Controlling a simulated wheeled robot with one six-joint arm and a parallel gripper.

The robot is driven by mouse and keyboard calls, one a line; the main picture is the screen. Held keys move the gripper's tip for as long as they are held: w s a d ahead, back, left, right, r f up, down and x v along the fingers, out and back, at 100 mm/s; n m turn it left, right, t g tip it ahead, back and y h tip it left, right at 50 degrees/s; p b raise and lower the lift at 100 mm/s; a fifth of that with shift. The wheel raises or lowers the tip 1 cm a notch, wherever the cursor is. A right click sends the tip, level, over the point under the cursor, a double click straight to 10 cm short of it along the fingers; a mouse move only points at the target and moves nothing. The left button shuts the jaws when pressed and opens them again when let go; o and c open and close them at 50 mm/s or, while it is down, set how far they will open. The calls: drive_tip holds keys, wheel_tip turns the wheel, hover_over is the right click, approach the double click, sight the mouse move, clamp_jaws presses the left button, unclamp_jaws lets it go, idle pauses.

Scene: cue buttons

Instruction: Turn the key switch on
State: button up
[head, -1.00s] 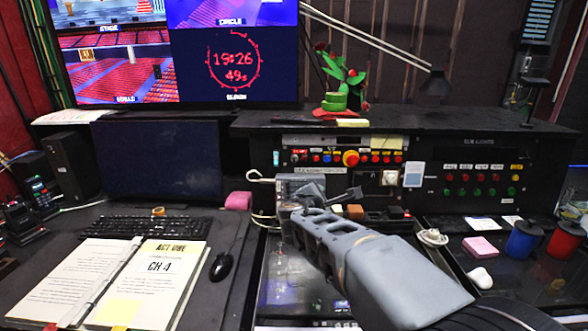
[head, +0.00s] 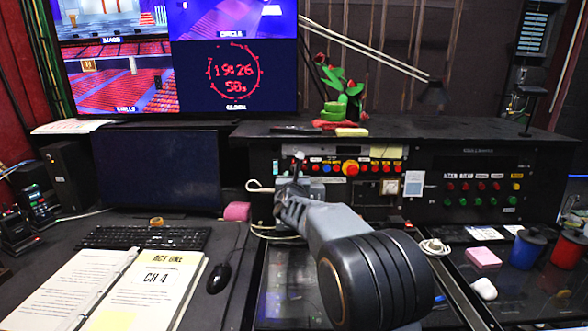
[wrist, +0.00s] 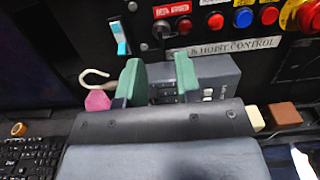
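The key switch (wrist: 161,32) is a small dark knob on the black upright panel, under a red label and left of a red button. It shows near the top centre of the wrist view. In the head view my gripper (head: 296,165) reaches up to this part of the panel and covers it, so I cannot make out the switch there. In the wrist view my gripper (wrist: 159,75) is open, with its two green fingers apart and nothing held. The key switch appears just beyond and above the gap between the fingertips. I cannot tell its turn position.
A light-blue rocker switch (wrist: 120,38) is left of the key switch. Red and blue buttons and a large red-yellow button (head: 351,168) continue to the right. A grey box (wrist: 205,78) stands below the panel behind my fingers. A pink block (head: 237,211) lies left.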

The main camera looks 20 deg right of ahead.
sight(294, 169)
drive_tip(key=shift+p+x, duration=0.7)
drive_tip(key=shift+x, duration=2.45)
drive_tip(key=shift+c, duration=0.4)
clamp_jaws()
